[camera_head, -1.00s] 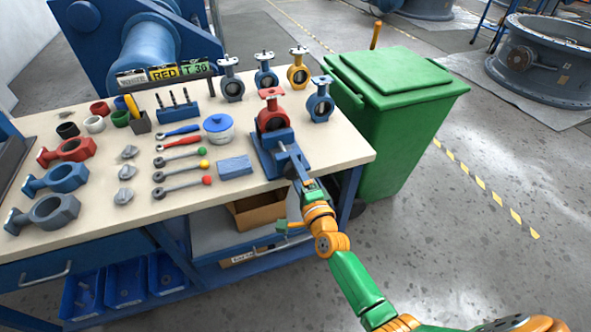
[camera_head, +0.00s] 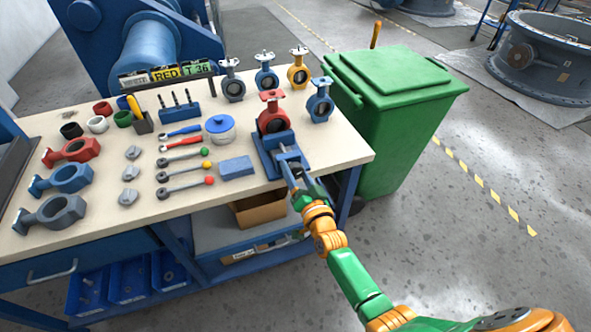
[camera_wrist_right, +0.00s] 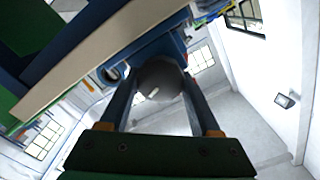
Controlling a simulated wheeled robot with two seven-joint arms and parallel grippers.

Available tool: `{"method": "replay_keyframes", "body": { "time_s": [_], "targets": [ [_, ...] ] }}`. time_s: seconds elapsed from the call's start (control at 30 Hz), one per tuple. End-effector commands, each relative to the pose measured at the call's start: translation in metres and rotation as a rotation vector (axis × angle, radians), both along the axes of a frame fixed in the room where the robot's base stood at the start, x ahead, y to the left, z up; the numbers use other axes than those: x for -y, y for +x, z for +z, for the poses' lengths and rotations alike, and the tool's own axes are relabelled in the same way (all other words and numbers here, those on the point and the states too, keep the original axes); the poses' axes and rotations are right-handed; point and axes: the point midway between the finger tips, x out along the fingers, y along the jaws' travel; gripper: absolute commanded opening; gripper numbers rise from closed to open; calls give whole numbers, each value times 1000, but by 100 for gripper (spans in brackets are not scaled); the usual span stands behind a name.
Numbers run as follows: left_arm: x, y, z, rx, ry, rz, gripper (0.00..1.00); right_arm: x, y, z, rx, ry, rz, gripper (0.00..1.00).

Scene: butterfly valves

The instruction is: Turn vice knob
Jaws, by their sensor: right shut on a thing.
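A blue vice (camera_head: 276,150) stands at the right front of the workbench and holds a red butterfly valve (camera_head: 272,120) upright. My right gripper (camera_head: 294,180) is at the vice's front end, just past the table edge. In the right wrist view, a dark grey rounded vice knob (camera_wrist_right: 160,78) sits between the two fingers of the right gripper (camera_wrist_right: 158,95), which is shut on it. In the head view the knob is mostly hidden by the gripper. My left gripper is not in view.
A green bin (camera_head: 400,120) stands close at the right. The floor in front and right is clear.

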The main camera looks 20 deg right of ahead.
Motion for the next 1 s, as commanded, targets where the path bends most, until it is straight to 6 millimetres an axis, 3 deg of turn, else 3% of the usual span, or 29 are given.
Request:
{"method": "replay_keyframes", "body": {
  "time_s": [1.0],
  "targets": [
    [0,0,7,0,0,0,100,-4,-1,-4,19,-882,5,8]
  ]
}}
